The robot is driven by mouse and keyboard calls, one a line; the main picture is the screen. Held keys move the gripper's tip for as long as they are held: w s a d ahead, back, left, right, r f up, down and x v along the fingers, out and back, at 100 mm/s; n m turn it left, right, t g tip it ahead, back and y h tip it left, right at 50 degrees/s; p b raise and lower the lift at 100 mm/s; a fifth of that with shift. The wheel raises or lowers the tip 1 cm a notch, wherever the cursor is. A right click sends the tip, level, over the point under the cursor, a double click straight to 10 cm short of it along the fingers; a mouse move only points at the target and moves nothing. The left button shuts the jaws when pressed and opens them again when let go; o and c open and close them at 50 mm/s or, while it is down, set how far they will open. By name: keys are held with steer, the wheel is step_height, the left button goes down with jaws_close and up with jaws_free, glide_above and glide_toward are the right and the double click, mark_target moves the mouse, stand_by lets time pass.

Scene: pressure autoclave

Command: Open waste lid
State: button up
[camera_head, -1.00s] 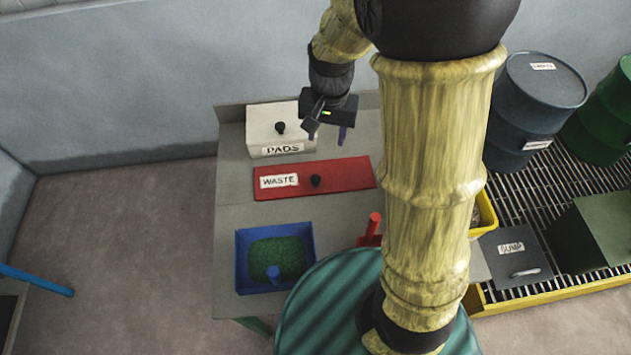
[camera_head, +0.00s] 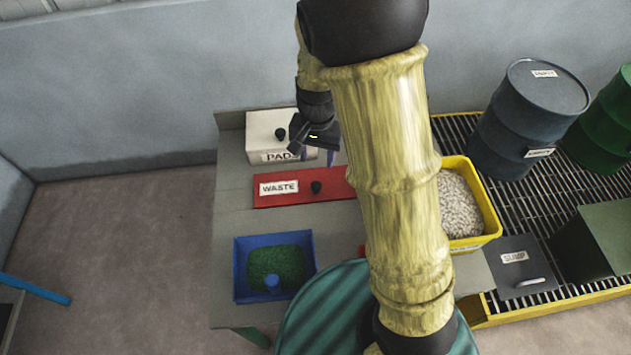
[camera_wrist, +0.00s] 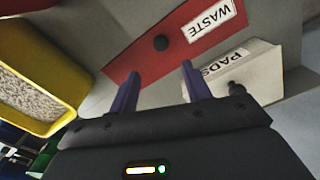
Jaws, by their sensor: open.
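The red waste lid (camera_head: 300,188) lies flat on the grey bench, with a white WASTE label and a black knob (camera_head: 316,187) near its middle. The lid also shows in the wrist view (camera_wrist: 180,41), with the knob (camera_wrist: 160,43) just beyond the fingertips. My gripper (camera_head: 315,155) is open and empty, above the bench near the PADS box, behind the knob in the head view. In the wrist view its two blue fingers (camera_wrist: 158,68) are apart and point toward the lid, not touching the knob. My arm hides the lid's right end in the head view.
A cream PADS box (camera_head: 266,130) with a black knob stands behind the lid. A blue tray (camera_head: 240,272) of green granules sits in front. A yellow bin (camera_head: 490,225) of pale granules stands right, beside a grated floor with drums (camera_head: 525,115).

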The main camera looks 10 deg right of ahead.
mark_target(316, 185)
step_height(316, 185, down, 11)
steer(key=shift+a+f+b, duration=0.1)
steer(key=shift+f+b, duration=0.1)
steer(key=shift+b, duration=0.1)
jaws_close()
